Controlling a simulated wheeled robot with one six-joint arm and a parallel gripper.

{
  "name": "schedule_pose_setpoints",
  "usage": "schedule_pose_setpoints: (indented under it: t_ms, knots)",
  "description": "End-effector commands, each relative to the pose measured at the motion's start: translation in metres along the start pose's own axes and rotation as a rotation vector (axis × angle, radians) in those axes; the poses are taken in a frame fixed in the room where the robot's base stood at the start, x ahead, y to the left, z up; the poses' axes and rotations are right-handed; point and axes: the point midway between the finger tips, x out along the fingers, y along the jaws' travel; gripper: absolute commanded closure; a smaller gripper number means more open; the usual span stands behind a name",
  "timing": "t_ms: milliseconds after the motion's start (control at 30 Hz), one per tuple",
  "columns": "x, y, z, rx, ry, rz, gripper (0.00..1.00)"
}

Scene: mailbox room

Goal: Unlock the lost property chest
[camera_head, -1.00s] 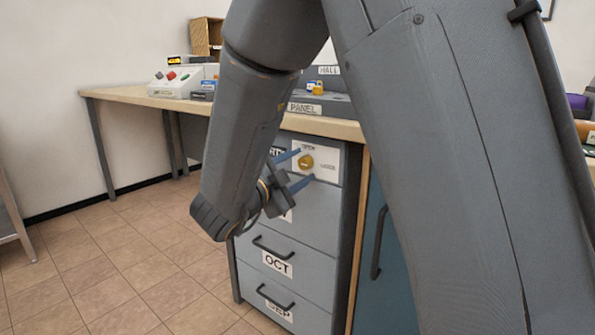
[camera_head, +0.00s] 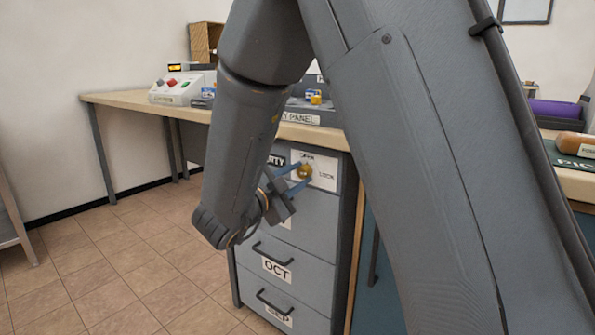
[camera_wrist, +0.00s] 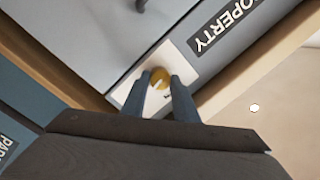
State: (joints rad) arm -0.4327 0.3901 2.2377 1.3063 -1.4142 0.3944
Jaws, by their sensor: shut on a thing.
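The lost property chest shows as a grey drawer front (camera_head: 320,228) under the wooden counter, with a label ending in "PROPERTY" (camera_wrist: 222,27) in the wrist view. A white plate (camera_head: 325,168) on its top drawer carries a round brass lock knob (camera_head: 304,172), marked "OPEN" above and "LOCK" to the right. My gripper (camera_wrist: 161,79) has its two blue fingers shut on the brass knob, one on each side, as the wrist view shows. In the head view my gripper (camera_head: 301,173) reaches the knob from the lower left. The fingers partly cover the plate and its lettering.
Lower drawers with dark handles include one labelled "OCT" (camera_head: 277,268). A control box (camera_head: 180,88) with red and green buttons stands on the counter (camera_head: 140,99) at left. A blue door (camera_head: 385,285) is right of the drawers. The tiled floor (camera_head: 130,270) at left is clear.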

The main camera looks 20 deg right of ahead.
Motion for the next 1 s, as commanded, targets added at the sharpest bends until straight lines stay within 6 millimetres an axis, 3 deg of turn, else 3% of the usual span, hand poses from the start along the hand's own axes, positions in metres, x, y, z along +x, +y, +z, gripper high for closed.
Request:
schedule_pose_setpoints:
  t_ms: [1000]
  knots:
    - [-0.0017,-0.0014,-0.0046,-0.787,-0.054,0.077,0.96]
